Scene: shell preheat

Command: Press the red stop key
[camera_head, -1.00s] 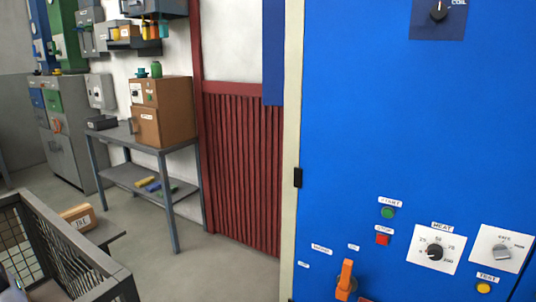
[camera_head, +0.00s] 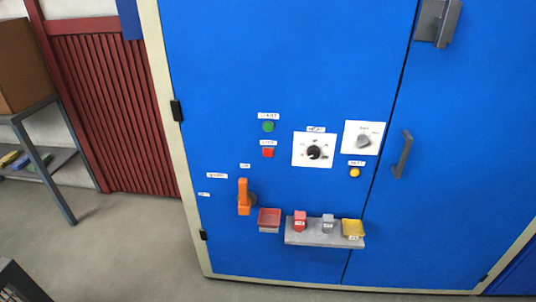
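My gripper is not in view, and nothing covers the stop key.
Right of the keys are a black dial (camera_head: 314,152), a grey knob (camera_head: 364,141) and a yellow button (camera_head: 354,173). Below are an orange lever (camera_head: 244,197), a red tray (camera_head: 269,218) and a shelf (camera_head: 312,238) with small items. Grey floor (camera_head: 120,250) lies left.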

